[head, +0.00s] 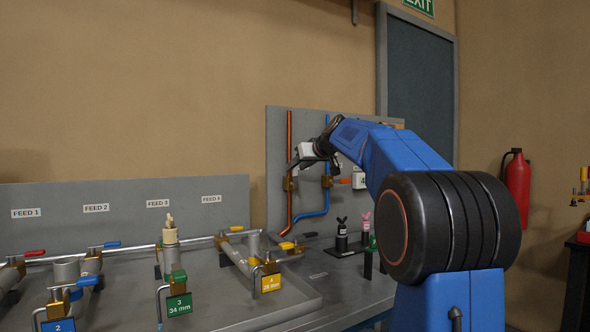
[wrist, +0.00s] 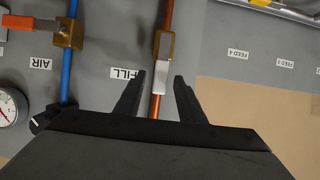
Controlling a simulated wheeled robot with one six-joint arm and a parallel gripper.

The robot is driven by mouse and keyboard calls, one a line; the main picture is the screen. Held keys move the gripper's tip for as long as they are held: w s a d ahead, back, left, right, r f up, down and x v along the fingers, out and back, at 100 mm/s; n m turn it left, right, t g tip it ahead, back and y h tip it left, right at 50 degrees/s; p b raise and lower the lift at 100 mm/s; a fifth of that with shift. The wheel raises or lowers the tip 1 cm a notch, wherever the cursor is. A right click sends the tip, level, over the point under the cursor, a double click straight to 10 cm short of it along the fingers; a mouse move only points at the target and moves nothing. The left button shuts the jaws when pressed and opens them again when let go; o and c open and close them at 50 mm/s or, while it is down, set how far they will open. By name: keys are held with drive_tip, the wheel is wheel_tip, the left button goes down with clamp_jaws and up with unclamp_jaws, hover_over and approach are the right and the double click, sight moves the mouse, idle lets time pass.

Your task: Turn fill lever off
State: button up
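The fill valve (wrist: 165,47) is a brass body on a copper pipe, beside the upside-down FILL label (wrist: 125,73) in the wrist view. Its lever (wrist: 158,80) has a pale metal stem and lies along the pipe; its orange-red end is hard to tell from the copper. My gripper (wrist: 160,76) is open, with one black finger on each side of the lever and a gap on both sides. Whether the fingers touch the panel is not clear. In the head view my gripper (head: 293,163) is in front of the panel, just above the brass fill valve (head: 290,184).
The air valve (wrist: 68,33) sits on a blue pipe beside the fill valve, its orange-red lever (wrist: 18,22) crosswise. A pressure gauge (wrist: 10,107) is close by.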

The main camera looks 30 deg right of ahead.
drive_tip(key=shift+x, duration=1.25)
drive_tip(key=shift+c, duration=0.2)
clamp_jaws()
drive_tip(key=shift+d, duration=0.15)
drive_tip(key=d+f+m+t+y, duration=0.2)
drive_tip(key=d+f+m+y, duration=0.4)
drive_tip(key=m, duration=0.7)
drive_tip(key=shift+f+m+t+y, duration=0.3)
drive_tip(key=shift+t+y, duration=0.1)
drive_tip(key=shift+y, duration=0.1)
